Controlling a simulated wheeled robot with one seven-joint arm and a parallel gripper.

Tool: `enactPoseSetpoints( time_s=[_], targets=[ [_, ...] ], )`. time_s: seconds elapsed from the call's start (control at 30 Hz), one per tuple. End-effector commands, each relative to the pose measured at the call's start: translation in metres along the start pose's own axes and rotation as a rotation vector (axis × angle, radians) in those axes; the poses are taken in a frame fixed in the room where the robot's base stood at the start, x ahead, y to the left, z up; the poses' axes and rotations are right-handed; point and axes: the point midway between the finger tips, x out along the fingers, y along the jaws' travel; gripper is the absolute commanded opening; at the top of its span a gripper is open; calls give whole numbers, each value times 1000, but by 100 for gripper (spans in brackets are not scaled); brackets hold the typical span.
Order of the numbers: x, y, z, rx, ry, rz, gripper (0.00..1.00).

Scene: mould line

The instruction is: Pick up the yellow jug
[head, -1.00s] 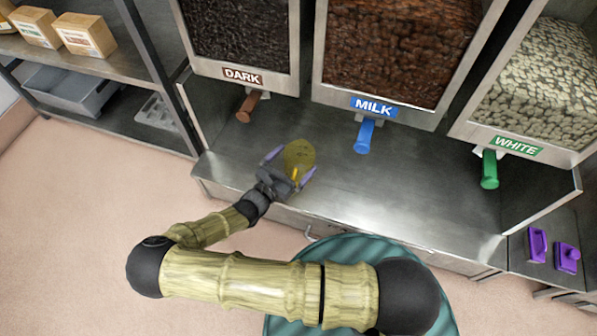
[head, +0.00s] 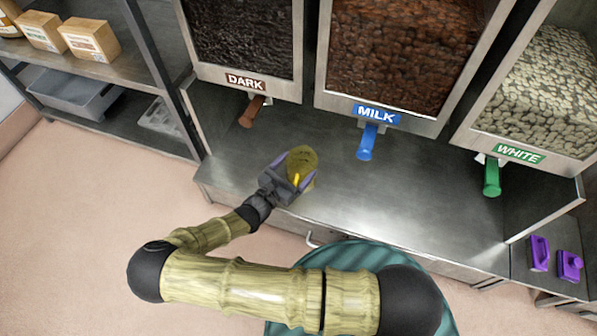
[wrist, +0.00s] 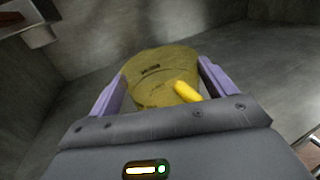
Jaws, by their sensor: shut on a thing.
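The yellow jug (head: 302,160) is at the left part of the steel counter, in front of the dispensers. My gripper (head: 293,171) is shut on it, with one purple finger on each side. In the wrist view the jug (wrist: 158,68) sits between the two purple fingers (wrist: 160,88), and its bright yellow handle (wrist: 187,91) points toward the palm. The underside of the jug is hidden, so I cannot tell whether it touches the counter.
Dispensers marked DARK (head: 246,81), MILK (head: 376,114) and WHITE (head: 518,153) have brown, blue and green spouts over the counter (head: 400,200). A shelf (head: 120,65) with boxes stands left. Purple items (head: 570,265) lie at right. The counter's middle is clear.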

Motion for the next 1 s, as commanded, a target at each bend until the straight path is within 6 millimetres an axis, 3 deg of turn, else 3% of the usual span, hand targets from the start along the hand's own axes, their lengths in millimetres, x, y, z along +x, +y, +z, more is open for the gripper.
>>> enactPoseSetpoints(
  time_s=[0.23,0.7,1.0],
  targets=[
    [0,0,20,1,-1,0,45],
    [0,0,96,1,-1,0,45],
    [0,0,100,0,-1,0,45]
  ],
)
